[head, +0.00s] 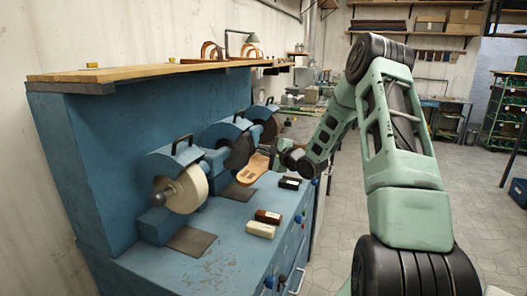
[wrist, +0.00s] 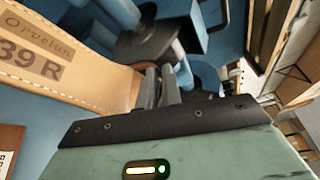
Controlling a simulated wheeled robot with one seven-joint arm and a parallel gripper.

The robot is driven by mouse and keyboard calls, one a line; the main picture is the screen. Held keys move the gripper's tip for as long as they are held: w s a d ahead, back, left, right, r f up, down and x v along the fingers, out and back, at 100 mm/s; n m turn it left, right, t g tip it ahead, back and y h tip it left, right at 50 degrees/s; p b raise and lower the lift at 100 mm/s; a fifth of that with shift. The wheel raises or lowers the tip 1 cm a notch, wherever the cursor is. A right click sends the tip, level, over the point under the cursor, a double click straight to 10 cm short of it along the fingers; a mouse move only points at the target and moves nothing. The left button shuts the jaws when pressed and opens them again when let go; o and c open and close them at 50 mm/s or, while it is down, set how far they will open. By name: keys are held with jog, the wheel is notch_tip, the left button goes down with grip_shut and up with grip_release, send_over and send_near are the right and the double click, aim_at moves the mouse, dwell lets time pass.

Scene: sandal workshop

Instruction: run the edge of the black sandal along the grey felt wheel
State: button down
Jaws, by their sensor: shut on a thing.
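My gripper (head: 279,160) is shut on a sandal (head: 251,168) and holds it up above the blue bench, beside the machine's wheels. The sandal shows a tan leather top with pale edge stitching; no black shows on it. In the wrist view, the fingers (wrist: 168,86) grip one end of the sandal (wrist: 85,75), which is stamped "39 R". Its underside is hidden. A dark grey wheel (head: 239,152) stands just behind and left of the sandal; I cannot tell whether they touch. A cream wheel (head: 188,191) is nearer, and another dark wheel (head: 270,129) is farther back.
On the bench lie a white block (head: 260,229), a brown block (head: 267,216) and a black block (head: 290,183). Dark flat plates (head: 191,241) lie below the wheels. A wooden shelf (head: 150,71) tops the blue housing. Open floor (head: 325,235) lies right of the bench.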

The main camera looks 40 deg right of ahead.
jog(key=shift+w+d+r, duration=0.1)
jog(key=shift+w+d, duration=0.15)
jog(key=shift+d, duration=0.2)
jog(key=shift+w+d+p, duration=0.15)
jog(key=shift+d+p, duration=0.15)
jog(key=shift+p, duration=0.1)
jog(key=shift+w+d, duration=0.1)
jog(key=shift+d, duration=0.15)
dwell(0.3)
jog(key=shift+w+d+p, duration=0.2)
jog(key=shift+d+p, duration=0.15)
jog(key=shift+d, duration=0.2)
jog(key=shift+w+d+p, duration=0.3)
jog(key=shift+w+d, duration=0.05)
jog(key=shift+d, duration=0.25)
jog(key=shift+w+d+p, duration=0.3)
jog(key=shift+w+d, duration=0.05)
jog(key=shift+d, duration=0.25)
dwell(1.2)
jog(key=shift+w+d, duration=0.1)
jog(key=shift+d, duration=0.2)
jog(key=shift+w+d, duration=0.2)
jog(key=shift+w, duration=0.05)
dwell(1.3)
jog(key=shift+w+d+p, duration=0.15)
jog(key=shift+d+p, duration=0.2)
jog(key=shift+p, duration=0.05)
